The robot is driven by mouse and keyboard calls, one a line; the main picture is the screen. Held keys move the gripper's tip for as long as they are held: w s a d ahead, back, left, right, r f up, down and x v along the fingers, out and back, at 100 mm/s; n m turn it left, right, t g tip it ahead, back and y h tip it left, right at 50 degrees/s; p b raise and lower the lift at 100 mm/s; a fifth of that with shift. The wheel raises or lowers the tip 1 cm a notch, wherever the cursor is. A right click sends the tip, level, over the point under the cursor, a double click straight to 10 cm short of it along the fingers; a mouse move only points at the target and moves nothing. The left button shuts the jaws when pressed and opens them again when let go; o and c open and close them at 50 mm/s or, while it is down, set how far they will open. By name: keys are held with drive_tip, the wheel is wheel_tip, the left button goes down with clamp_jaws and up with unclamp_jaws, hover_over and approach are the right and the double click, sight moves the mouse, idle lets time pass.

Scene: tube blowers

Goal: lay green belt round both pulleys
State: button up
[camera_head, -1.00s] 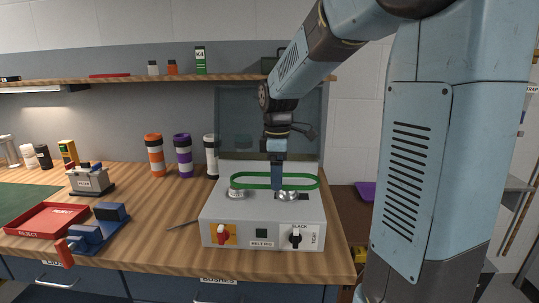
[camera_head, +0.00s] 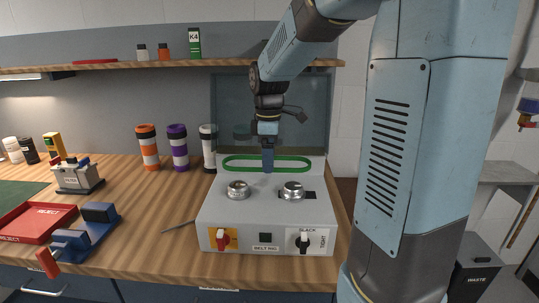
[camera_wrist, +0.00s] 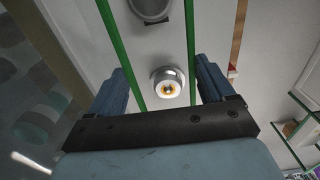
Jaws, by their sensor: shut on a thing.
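The green belt (camera_head: 230,170) is a long oval loop, apart from the pulleys. In the head view it shows above and behind them; its exact height is hard to tell. My gripper (camera_head: 268,169) points down and is shut on the belt. The left pulley (camera_head: 238,190) and right pulley (camera_head: 292,190) are bare silver discs on the grey belting rig (camera_head: 270,215). In the wrist view, the belt's two strands (camera_wrist: 190,45) run between my fingers (camera_wrist: 160,78). One pulley (camera_wrist: 168,84) shows between the strands, with another (camera_wrist: 150,8) beyond.
The rig's front has a red switch (camera_head: 222,240) and a black lever (camera_head: 304,240) by a slack/tight label. A clear panel (camera_head: 315,120) stands behind. Orange, purple and white cylinders (camera_head: 177,150) stand back left; a red tray (camera_head: 38,222) and a blue fixture (camera_head: 85,235) lie left.

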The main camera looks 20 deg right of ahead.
drive_tip(key=shift+d+f, duration=0.1)
drive_tip(key=shift+d, duration=0.05)
hover_over(270, 194)
drive_tip(key=shift+f, duration=2.15)
drive_tip(key=shift+f, duration=1.25)
drive_tip(key=o, duration=0.9)
wheel_tip(270, 194, up, 14)
drive_tip(key=shift+f, duration=0.2)
